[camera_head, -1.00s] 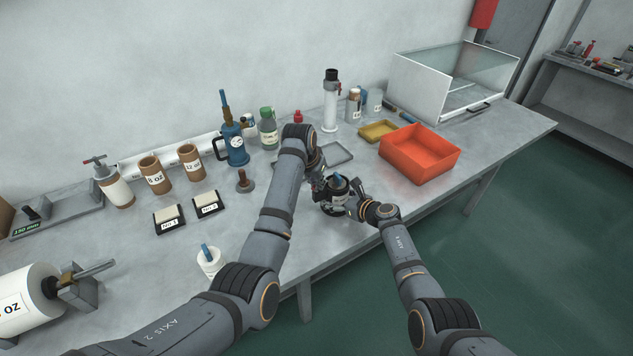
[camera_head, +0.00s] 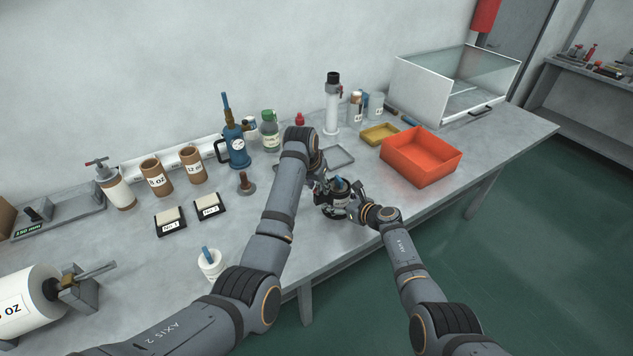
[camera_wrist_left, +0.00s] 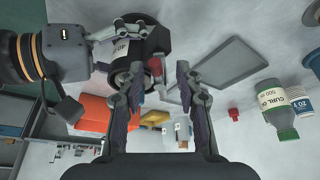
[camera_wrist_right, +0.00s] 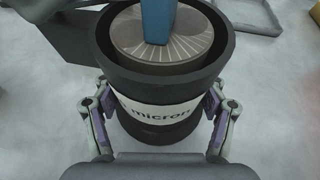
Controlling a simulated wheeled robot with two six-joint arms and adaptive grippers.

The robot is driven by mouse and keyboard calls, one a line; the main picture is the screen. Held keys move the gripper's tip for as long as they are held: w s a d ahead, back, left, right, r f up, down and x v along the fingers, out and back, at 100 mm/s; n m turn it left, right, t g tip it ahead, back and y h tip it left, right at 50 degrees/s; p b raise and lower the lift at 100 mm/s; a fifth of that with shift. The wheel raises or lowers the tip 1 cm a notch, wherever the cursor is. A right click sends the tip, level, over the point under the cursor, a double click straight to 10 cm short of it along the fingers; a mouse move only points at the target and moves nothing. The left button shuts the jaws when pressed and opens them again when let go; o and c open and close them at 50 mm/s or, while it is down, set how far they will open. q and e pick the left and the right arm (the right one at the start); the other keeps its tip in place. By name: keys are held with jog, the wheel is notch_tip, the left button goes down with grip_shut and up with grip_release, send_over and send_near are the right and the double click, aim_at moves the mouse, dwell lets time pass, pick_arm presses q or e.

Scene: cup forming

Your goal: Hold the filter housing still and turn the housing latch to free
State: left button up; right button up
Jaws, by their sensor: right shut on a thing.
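The filter housing (camera_head: 345,207) is a dark, round body standing upright at the table's front edge. In the right wrist view the housing (camera_wrist_right: 160,141) shows a white "micron" label, a dark rim and a blue piece (camera_wrist_right: 158,22) standing on its ribbed inner disc. My right gripper (camera_wrist_right: 158,112) is shut around its sides at label height. My left gripper (camera_wrist_left: 158,80) is open at the housing's left side, its fingers apart on both sides of a small red piece (camera_wrist_left: 155,66) against the housing. That piece may be the latch; I cannot tell whether the fingers touch it.
A grey tray (camera_head: 341,162) lies just behind the housing. An orange bin (camera_head: 421,170) and a yellow tray (camera_head: 380,139) stand to the right. A green bottle (camera_head: 270,138) and a blue pump can (camera_head: 235,152) stand behind left. Table between orange bin and housing is clear.

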pick_arm(q)
jog(key=v, duration=1.1)
jog(key=shift+s+r, duration=0.25)
jog(key=shift+r, duration=0.05)
jog(key=shift+a, duration=0.1)
jog(key=shift+m, duration=0.3)
jog(key=x, duration=1.2)
jog(key=shift+w, duration=0.15)
grip_shut()
